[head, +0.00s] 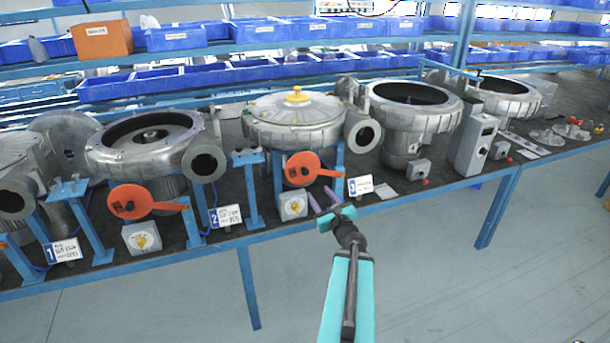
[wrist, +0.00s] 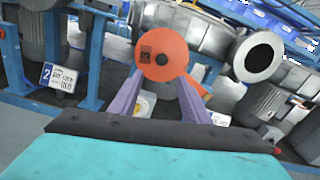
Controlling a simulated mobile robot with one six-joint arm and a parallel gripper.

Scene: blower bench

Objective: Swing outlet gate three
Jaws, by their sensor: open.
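Outlet gate three (head: 303,169) is an orange disc with a short arm pointing right, mounted in front of the middle blower, beside the sign marked 3 (head: 360,185). In the wrist view the gate's disc (wrist: 165,52) is straight ahead, with its arm running down to the right behind my right finger. My gripper (head: 320,195) is open, its two grey-purple fingers apart and empty, just below and in front of the gate's arm in the head view. In the wrist view my gripper (wrist: 158,80) points at the disc's lower part. Whether a finger touches the gate I cannot tell.
A similar orange gate (head: 130,202) stands to the left by the sign marked 2 (head: 226,215). A box with a yellow knob (head: 292,205) sits below gate three. Blue posts (head: 250,190) and a round outlet (head: 363,136) flank it. The floor in front is clear.

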